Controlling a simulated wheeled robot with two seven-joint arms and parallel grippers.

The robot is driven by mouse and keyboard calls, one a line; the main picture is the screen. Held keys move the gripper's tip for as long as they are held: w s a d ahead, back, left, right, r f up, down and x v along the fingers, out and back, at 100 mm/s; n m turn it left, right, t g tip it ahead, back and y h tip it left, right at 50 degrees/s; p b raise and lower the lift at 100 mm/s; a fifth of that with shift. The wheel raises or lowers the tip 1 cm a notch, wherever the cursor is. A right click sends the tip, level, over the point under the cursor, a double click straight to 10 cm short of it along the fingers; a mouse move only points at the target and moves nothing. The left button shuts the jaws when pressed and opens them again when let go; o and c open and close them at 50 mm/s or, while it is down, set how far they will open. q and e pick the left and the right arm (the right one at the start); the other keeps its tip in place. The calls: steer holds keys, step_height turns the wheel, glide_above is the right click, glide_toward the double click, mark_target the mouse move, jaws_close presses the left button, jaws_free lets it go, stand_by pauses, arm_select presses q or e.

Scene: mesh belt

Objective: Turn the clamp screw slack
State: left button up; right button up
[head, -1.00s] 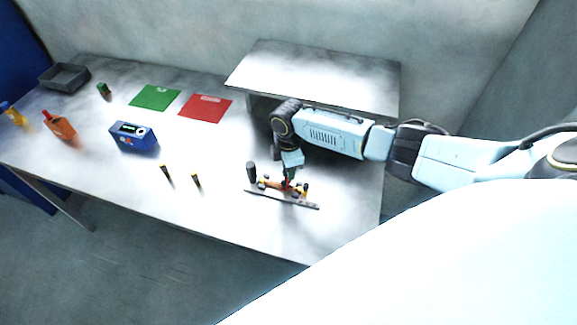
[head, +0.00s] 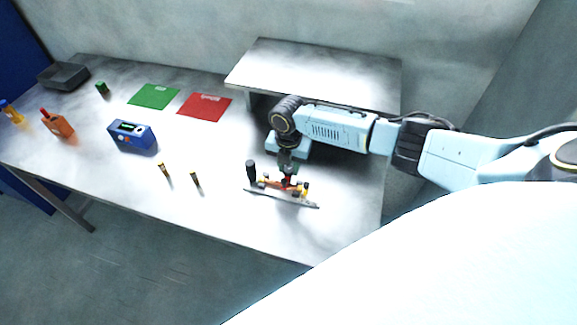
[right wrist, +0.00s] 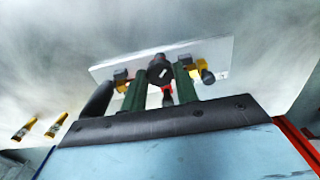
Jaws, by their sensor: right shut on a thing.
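The clamp fixture is a flat grey plate (head: 258,192) with orange, yellow and dark fittings and a black upright handle (head: 251,170) at its left end. My right gripper (head: 288,181) points down over the middle of the fixture and hides part of it. In the right wrist view its two green fingers (right wrist: 161,82) are closed on a dark round knob (right wrist: 158,66) with a pale mark, which looks like the clamp screw. A small red part (right wrist: 167,98) shows below the knob. My left gripper is in no view.
Two small dark-and-yellow sticks (head: 164,169) stand left of the fixture. A raised grey shelf (head: 315,75) stands behind my right arm.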

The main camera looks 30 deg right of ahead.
mark_target(288, 169)
steer(key=n+b, duration=0.1)
steer(key=n, duration=0.3)
steer(key=shift+n, duration=0.3)
steer(key=n+b, duration=0.1)
steer(key=n, duration=0.3)
steer(key=shift+n, duration=0.4)
steer(key=o, duration=1)
step_height(288, 169, up, 13)
steer(key=shift+r, duration=0.2)
stand_by(0.3)
